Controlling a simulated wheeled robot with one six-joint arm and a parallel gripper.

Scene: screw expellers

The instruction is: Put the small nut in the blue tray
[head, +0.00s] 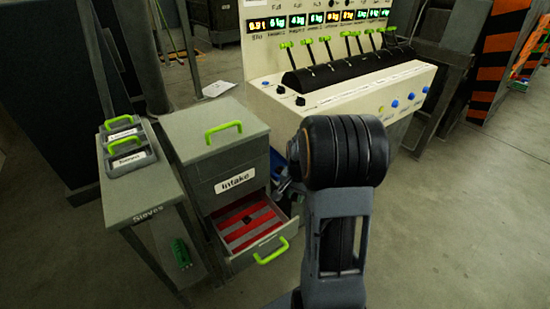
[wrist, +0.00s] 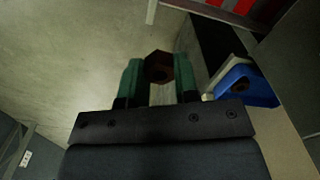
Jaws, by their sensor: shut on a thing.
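My gripper (wrist: 158,72) shows in the wrist view with its two green fingers on either side of a dark brown hexagonal nut (wrist: 158,66). It is shut on the nut and holds it at the fingertips. A blue object (wrist: 250,88), likely the blue tray, lies to the right of the fingers in the wrist view, apart from the nut. It is only partly visible. In the head view a little blue (head: 291,150) shows beside the intake cabinet, mostly hidden by my arm. The nut cannot be made out in the head view.
The intake cabinet (head: 213,138) has an open lower drawer (head: 278,240) with red strips inside, just left of my arm. A sieves table (head: 140,196) stands further left. A control panel (head: 350,92) with green-handled levers stands behind. Floor at the right is clear.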

